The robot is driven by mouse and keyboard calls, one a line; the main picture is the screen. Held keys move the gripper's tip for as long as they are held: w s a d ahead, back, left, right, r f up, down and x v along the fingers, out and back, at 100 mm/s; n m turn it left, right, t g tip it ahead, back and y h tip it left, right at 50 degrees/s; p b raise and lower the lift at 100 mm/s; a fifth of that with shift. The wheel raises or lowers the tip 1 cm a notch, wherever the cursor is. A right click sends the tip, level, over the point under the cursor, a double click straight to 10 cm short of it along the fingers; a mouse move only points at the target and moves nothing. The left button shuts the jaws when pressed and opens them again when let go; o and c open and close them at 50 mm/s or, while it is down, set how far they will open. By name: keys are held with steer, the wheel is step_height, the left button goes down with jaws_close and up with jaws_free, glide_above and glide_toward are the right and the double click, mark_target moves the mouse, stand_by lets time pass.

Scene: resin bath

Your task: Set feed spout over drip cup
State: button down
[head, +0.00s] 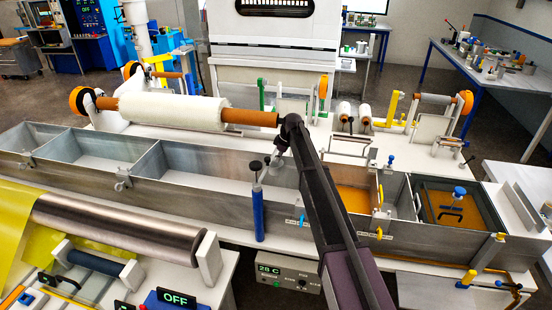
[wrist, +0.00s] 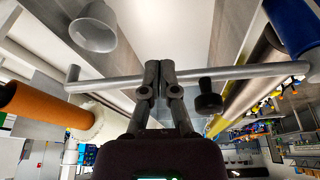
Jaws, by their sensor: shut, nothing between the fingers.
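The feed spout is a thin grey tube (wrist: 112,82) that crosses the wrist view from the blue post (head: 257,212) to a short bent end at left. A black knob (wrist: 208,101) hangs beside the tube. The grey drip cup (wrist: 93,28) shows beyond the bent end, which appears offset from its mouth; the height between them is unclear. The cup is small in the head view (head: 285,177). My gripper (wrist: 160,66) is shut and empty, its fingers crossing in front of the tube; I cannot tell whether they touch it.
A long metal trough (head: 205,165) with divided compartments runs below the gripper; amber resin fills right-hand sections. An orange roller core (head: 250,117) with white cloth (head: 170,110) lies close to my wrist. A steel roller (head: 120,228) and control box (head: 288,275) are in front.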

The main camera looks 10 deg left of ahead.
steer(key=d+p+v, duration=0.2)
steer(key=p+v, duration=0.8)
steer(key=v, duration=0.1)
steer(key=shift+d+f, duration=0.2)
stand_by(0.6)
steer(key=s+d+f+m+h+b, duration=0.1)
steer(key=s+d+f+m+b, duration=0.4)
steer(key=s, duration=0.8)
steer(key=s+d+f+m+h+b, duration=0.1)
steer(key=s+d+f+m+b, duration=0.3)
steer(key=s+d+f+b, duration=0.4)
steer(key=s+d+f+m+g+h+b, duration=0.1)
steer(key=s+d+f+m+b, duration=0.4)
steer(key=s, duration=1.5)
steer(key=d+f+b, duration=0.2)
steer(key=d, duration=0.1)
steer(key=shift+f+m, duration=0.3)
steer(key=shift+f, duration=0.05)
